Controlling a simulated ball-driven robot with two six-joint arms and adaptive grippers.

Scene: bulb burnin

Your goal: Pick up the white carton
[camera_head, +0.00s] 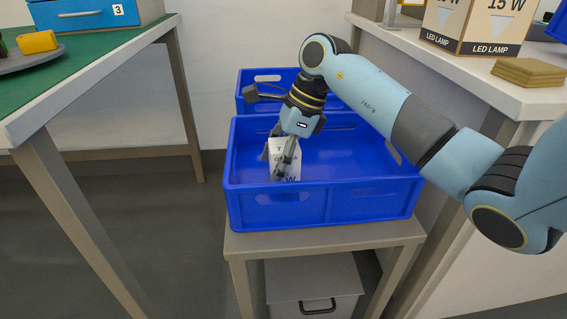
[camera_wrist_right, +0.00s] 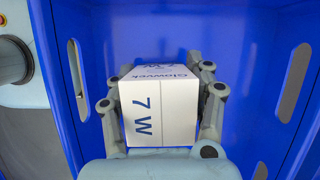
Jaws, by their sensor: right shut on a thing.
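The white carton (camera_head: 285,161) is inside the front blue crate (camera_head: 275,207), near its left side. In the right wrist view the carton (camera_wrist_right: 160,106) shows blue print reading "7 W" and a brand name on its top. My right gripper (camera_head: 282,158) reaches down into the crate and is shut on the carton, one finger on each side. In the right wrist view the right gripper's fingers (camera_wrist_right: 160,110) flank the carton. I cannot tell whether the carton touches the crate floor. My left gripper is not in view.
The crate stands on a small stand (camera_head: 330,240), with a second blue crate (camera_head: 245,103) behind. A green-topped table (camera_head: 95,62) is at the left. A white counter (camera_head: 480,75) at the right bears a lamp box (camera_head: 478,30) and a tan stack (camera_head: 528,72). A grey bin (camera_head: 312,285) sits below.

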